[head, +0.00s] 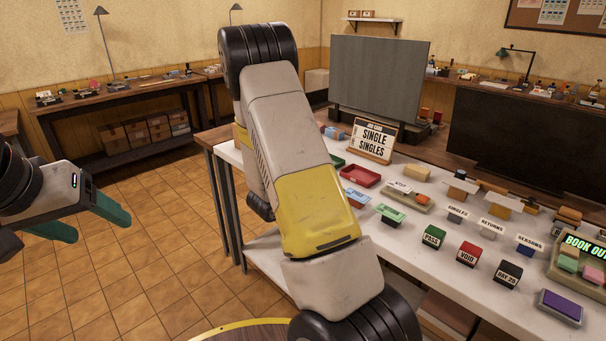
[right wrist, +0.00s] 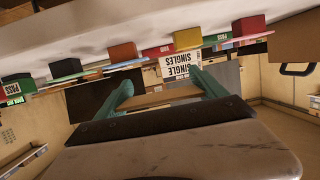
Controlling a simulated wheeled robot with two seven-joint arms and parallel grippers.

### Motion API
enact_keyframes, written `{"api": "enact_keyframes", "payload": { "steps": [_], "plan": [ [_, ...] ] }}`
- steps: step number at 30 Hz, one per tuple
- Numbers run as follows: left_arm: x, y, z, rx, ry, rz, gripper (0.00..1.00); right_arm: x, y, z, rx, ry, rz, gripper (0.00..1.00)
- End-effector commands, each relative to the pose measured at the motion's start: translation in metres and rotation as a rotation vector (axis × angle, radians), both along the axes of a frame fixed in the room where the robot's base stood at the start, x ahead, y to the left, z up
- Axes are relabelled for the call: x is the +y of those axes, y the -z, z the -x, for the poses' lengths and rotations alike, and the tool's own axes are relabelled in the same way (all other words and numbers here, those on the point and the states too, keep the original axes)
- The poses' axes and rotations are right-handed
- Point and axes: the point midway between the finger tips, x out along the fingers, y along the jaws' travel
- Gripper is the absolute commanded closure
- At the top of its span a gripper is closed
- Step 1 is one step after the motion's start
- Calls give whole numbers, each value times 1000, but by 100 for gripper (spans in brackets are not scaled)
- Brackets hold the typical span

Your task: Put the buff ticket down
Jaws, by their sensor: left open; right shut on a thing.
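The buff ticket (right wrist: 158,101) shows in the right wrist view as a tan strip between the teal fingers of my right gripper (right wrist: 160,88). The gripper is shut on it. In the head view, my right arm crosses the middle and hides its own gripper and the ticket. My left gripper (head: 92,220) is open and empty at the left, over the tiled floor and away from the table.
The white table (head: 412,262) bears PASS (head: 434,236), VOID (head: 467,254) and DAY 23 (head: 508,273) stamps, a red tray (head: 361,176), a green card (head: 390,212) and a SINGLE SINGLES sign (head: 373,140). A purple pad (head: 560,307) lies at the right. The front strip is bare.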

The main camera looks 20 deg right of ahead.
Motion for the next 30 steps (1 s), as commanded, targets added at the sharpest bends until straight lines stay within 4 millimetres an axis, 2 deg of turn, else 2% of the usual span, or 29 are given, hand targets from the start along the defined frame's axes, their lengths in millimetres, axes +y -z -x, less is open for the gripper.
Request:
{"api": "enact_keyframes", "payload": {
  "steps": [4, 14, 17, 27, 30],
  "plan": [
    [0, 0, 0, 0, 0, 0, 33, -8, 5, 15, 0, 70, 0, 56],
    [0, 0, 0, 0, 0, 0, 33, -10, 5, 13, -2, 75, -1, 56],
    [0, 0, 0, 0, 0, 0, 33, -18, 7, 1, -4, 77, -3, 56],
    [0, 0, 0, 0, 0, 0, 33, -61, 15, -76, -4, 75, -2, 56],
    [0, 0, 0, 0, 0, 0, 33, -71, 17, -94, -3, 73, -1, 56]
  ]
}}
